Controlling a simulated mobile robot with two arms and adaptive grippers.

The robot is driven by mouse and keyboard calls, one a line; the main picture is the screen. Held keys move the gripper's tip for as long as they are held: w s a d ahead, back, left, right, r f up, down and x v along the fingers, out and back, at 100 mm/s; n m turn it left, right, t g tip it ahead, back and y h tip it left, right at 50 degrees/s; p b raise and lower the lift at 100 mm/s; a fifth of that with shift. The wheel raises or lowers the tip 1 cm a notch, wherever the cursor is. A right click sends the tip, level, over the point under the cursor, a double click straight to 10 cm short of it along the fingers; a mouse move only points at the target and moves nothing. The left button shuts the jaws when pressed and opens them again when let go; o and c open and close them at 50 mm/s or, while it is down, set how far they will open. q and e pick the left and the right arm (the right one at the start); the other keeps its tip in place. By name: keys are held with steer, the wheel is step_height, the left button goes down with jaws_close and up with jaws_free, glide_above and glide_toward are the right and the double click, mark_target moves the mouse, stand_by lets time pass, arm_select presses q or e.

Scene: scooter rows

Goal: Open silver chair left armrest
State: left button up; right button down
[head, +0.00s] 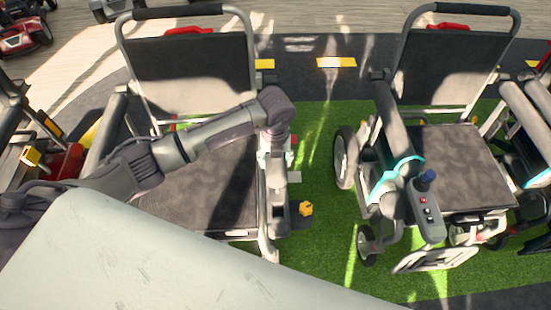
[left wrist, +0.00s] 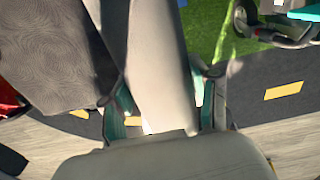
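The silver chair (head: 205,175) stands at centre left in the head view, with a silver tube frame, dark seat and dark backrest. Its armrest on the picture's right (head: 279,215) points toward me. In the left wrist view, teal-padded fingers of my left gripper (left wrist: 160,105) stand apart on both sides of a pale bar (left wrist: 158,50), which looks like the armrest. Contact is not clear. My right gripper is not in view.
A second wheelchair (head: 465,165) with a joystick and teal trim stands to the right. A red scooter (head: 22,35) is at the upper left.

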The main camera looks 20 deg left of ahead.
arm_select(q)
jaws_close()
steer(key=shift+r+p, duration=0.35)
steer(key=shift+r, duration=0.2)
steer(key=r+g+p, duration=0.1)
steer(key=r, duration=0.2)
steer(key=w+r+g+p, duration=0.1)
steer(key=r+p, duration=0.1)
steer(key=r, duration=0.1)
steer(key=r+g+h+p, duration=0.1)
steer(key=r, duration=0.2)
steer(key=shift+w+a, duration=0.25)
steer(key=shift+w, duration=0.05)
steer(key=w+a+r+g+h, duration=0.1)
steer(key=w+r+g, duration=0.2)
steer(key=r, duration=0.6)
steer(key=shift+w+a+h, duration=0.4)
steer(key=shift+w, duration=0.2)
